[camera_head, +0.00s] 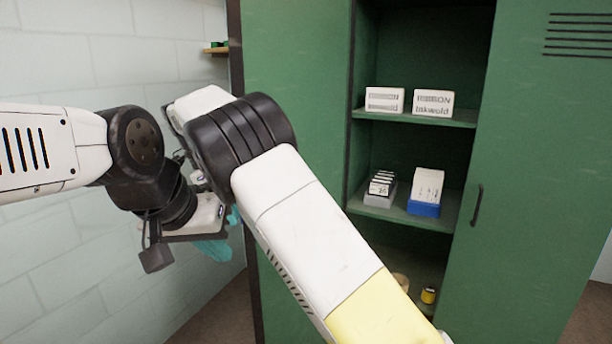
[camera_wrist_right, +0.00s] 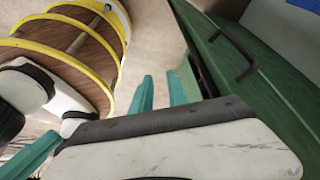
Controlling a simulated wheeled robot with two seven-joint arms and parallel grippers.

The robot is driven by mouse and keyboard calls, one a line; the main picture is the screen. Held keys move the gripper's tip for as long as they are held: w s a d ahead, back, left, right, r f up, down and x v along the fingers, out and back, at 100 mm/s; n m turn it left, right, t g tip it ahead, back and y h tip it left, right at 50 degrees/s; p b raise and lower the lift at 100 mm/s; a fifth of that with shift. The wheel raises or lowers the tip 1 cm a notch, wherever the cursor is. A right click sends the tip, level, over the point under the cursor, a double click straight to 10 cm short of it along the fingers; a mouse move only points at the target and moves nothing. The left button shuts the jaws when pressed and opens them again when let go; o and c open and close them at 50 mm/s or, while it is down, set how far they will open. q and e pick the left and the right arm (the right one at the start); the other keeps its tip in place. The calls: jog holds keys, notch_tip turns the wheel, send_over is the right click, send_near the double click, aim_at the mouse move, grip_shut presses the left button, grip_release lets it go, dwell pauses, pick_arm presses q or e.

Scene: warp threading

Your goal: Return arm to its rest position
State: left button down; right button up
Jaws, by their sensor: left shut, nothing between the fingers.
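In the head view my left arm comes in from the left, and its dark wrist bends down. My left gripper (camera_head: 212,250) is the lower one, with teal fingers shut and empty in front of the wall. My right arm comes up from the lower right, bends at a dark joint and crosses the cabinet front. My right gripper is mostly hidden behind the arms there. In the right wrist view two teal fingers of my right gripper (camera_wrist_right: 163,88) stand apart with nothing between them. Another teal piece at the lower left is cut off; I cannot tell which gripper it belongs to.
A green cabinet (camera_head: 525,190) stands open at the right. Its upper shelf (camera_head: 400,117) holds two white labelled boxes; the lower holds a grey card holder (camera_head: 380,198) and a blue-based box (camera_head: 424,208). A yellow spool (camera_head: 428,295) sits below. A pale block wall (camera_head: 75,250) stands left.

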jog(key=s+d+r+n+y, duration=0.2)
jog(key=d+r+n, duration=0.1)
jog(key=d, duration=0.5)
jog(key=s+d+r+n+y, duration=0.1)
jog(key=d+r+n+y, duration=0.1)
jog(key=d, duration=0.5)
jog(key=s+d+r+n+y, duration=0.2)
jog(key=d+r+n, duration=0.1)
jog(key=d, duration=0.5)
jog(key=s+d+f+n+t, duration=0.1)
jog(key=s+d+n+t, duration=0.2)
jog(key=s, duration=0.5)
jog(key=s+d+f+n+t, duration=0.2)
jog(key=s+d+n, duration=0.4)
jog(key=s, duration=0.3)
jog(key=shift+n+t, duration=0.7)
jog(key=shift+n, duration=0.2)
